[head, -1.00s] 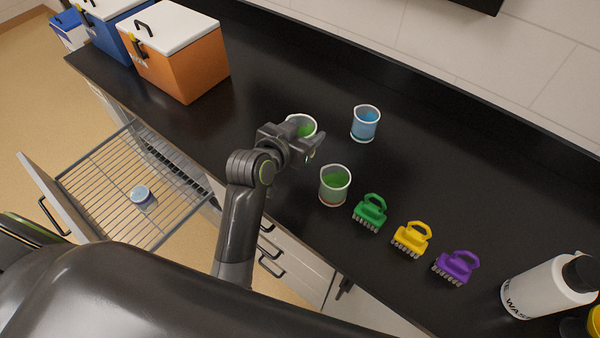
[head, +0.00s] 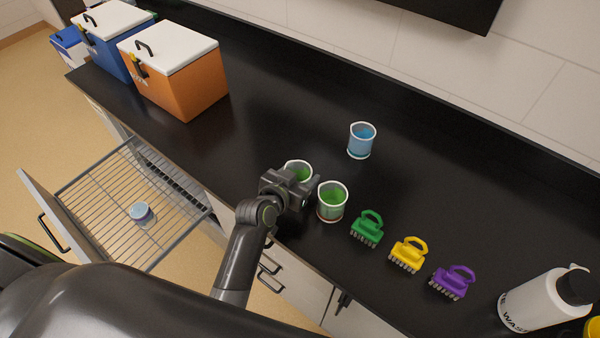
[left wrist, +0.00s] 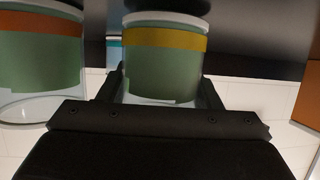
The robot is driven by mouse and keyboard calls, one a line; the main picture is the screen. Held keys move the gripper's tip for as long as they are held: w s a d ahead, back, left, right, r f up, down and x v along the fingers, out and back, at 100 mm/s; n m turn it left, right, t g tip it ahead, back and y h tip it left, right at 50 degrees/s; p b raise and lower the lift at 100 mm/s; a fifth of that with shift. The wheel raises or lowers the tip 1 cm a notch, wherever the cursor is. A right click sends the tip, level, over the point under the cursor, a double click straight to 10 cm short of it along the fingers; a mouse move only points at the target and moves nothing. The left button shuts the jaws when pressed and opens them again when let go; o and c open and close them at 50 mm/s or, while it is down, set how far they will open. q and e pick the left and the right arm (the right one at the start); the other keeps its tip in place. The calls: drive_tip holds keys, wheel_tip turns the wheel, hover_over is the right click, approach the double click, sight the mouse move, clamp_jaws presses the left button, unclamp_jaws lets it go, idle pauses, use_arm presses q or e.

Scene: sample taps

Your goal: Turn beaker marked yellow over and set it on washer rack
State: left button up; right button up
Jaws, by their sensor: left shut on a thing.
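The beaker marked yellow (head: 299,170) is clear with green contents. In the left wrist view its yellow band (left wrist: 165,39) shows between the fingers. My left gripper (head: 296,190) is shut on it and hides its lower front in the head view. The beaker looks upright, with its mouth up; I cannot tell its height above the counter. The washer rack (head: 100,195) is a wire rack in a pulled-out drawer at lower left, well apart from the gripper. My right gripper is not in view.
A beaker with an orange band (head: 332,203) stands close right of the held one. A blue-filled beaker (head: 361,141) stands farther back. A small beaker (head: 141,212) sits on the rack. Green (head: 367,228), yellow (head: 408,255) and purple (head: 453,282) brushes lie right. Coolers (head: 178,80) stand back left.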

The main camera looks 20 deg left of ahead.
use_arm(q)
drive_tip(key=shift+f, duration=0.2)
drive_tip(key=o, duration=1)
drive_tip(key=shift+o, duration=0.2)
drive_tip(key=shift+b, duration=0.3)
drive_tip(key=p+v, duration=0.3)
drive_tip(key=v, duration=0.2)
drive_tip(key=shift+r, duration=0.2)
drive_tip(key=p+v, duration=0.2)
drive_tip(key=v, duration=1)
drive_tip(key=shift+s+f+p, duration=0.2)
drive_tip(key=shift+s+p, duration=0.05)
drive_tip(key=shift+p, duration=0.05)
